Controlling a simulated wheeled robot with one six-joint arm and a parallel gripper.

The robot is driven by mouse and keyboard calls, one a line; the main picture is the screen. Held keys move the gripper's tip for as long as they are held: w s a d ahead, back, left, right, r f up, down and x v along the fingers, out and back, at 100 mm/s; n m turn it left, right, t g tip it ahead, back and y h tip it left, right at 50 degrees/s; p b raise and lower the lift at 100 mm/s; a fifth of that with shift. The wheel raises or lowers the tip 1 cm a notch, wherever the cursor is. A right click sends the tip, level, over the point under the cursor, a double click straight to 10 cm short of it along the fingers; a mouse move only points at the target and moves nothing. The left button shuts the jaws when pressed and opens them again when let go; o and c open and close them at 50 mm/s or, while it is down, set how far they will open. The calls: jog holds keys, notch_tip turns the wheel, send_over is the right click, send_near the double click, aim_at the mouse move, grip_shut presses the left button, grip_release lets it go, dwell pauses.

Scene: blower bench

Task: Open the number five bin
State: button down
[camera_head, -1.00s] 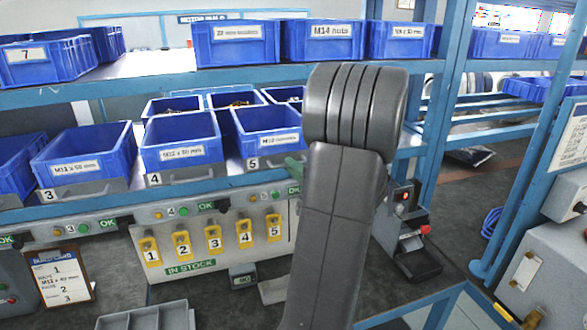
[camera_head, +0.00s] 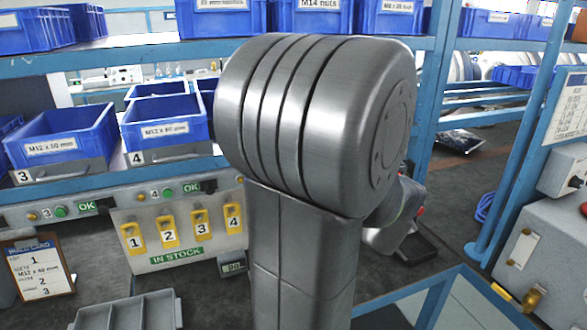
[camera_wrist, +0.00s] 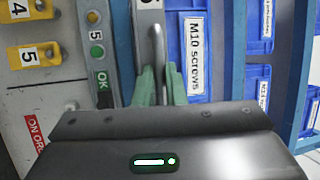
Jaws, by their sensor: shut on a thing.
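In the wrist view, my gripper (camera_wrist: 161,82) has its two green fingers closed around a metal bar handle (camera_wrist: 157,45). The handle is on a grey front strip (camera_wrist: 146,22) with a partly cropped number plate. Beside it is the number five bin, a blue bin (camera_wrist: 182,60) labelled "M10 screws". A grey panel next to it carries a "5" tag, a green button (camera_wrist: 97,51) and an OK display. In the head view my arm hides my gripper and nearly all of bin five. I cannot tell how far the bin is pulled out.
Bins 3 (camera_head: 65,140) and 4 (camera_head: 165,125) stand left of my arm. Yellow numbered tags (camera_head: 168,232) hang below them. A divided grey tray (camera_head: 130,310) lies at the bottom. A blue post (camera_head: 432,130) and a grey control box (camera_head: 540,240) stand to the right.

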jog(key=shift+s+d+b, duration=0.2)
jog(key=shift+s+d, duration=0.05)
jog(key=shift+s, duration=0.6)
jog(key=shift+s+d+b, duration=0.15)
jog(key=shift+s+d, duration=0.1)
jog(key=shift+s, duration=0.55)
jog(key=c, duration=1.5)
grip_release()
jog(key=b+v, duration=0.2)
jog(key=v, duration=1.1)
jog(key=shift+s+d, duration=0.25)
jog(key=shift+s, duration=0.05)
jog(key=shift+w+a+f, duration=0.1)
jog(key=shift+f, duration=0.05)
jog(key=p+x, duration=0.2)
jog(key=x, duration=1.1)
jog(key=shift+w+a, duration=0.15)
jog(key=shift+w, duration=0.1)
